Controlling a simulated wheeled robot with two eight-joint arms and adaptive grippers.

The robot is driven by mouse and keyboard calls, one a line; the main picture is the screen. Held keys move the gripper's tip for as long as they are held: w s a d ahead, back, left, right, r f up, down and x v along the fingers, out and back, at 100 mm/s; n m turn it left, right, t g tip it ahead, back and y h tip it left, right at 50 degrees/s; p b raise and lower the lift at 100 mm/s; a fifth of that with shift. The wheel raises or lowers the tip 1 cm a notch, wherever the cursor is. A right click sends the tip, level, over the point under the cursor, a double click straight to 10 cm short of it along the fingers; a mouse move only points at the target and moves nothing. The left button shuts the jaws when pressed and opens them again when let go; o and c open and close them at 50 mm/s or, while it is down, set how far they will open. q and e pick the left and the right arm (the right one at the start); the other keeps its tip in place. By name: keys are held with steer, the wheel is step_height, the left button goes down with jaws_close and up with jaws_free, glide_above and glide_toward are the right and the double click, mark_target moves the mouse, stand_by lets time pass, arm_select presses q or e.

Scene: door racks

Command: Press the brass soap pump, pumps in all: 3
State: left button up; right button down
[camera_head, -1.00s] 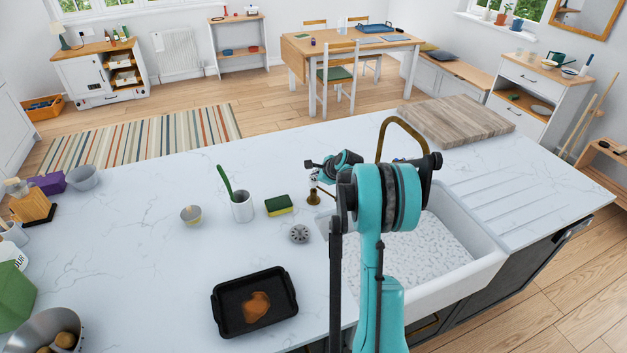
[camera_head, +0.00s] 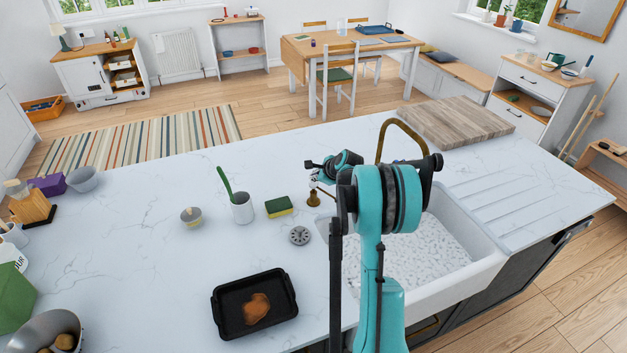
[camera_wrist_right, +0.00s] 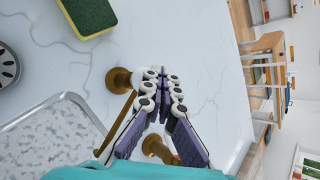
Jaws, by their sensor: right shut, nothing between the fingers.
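The brass soap pump (camera_head: 314,199) stands on the white counter at the left edge of the sink, partly hidden by my right arm. It also shows in the right wrist view (camera_wrist_right: 117,80), beside the fingers. My right gripper (camera_head: 314,181) is just above the pump in the head view. In the right wrist view its fingers (camera_wrist_right: 162,74) are shut and empty, with tips close to the pump head. I cannot tell whether they touch it. My left gripper is not in view.
The brass tap (camera_head: 400,125) arches behind my right arm over the white sink (camera_head: 472,232). A sponge (camera_head: 279,206), a drain strainer (camera_head: 299,236) and a white cup (camera_head: 242,208) stand left of the pump. A black tray (camera_head: 231,317) lies nearer. A wooden board (camera_head: 455,121) lies behind the sink.

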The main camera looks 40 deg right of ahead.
steer(key=shift+r+p, duration=0.3)
steer(key=shift+r, duration=0.4)
steer(key=shift+r+p, duration=1.45)
steer(key=shift+r, duration=1.1)
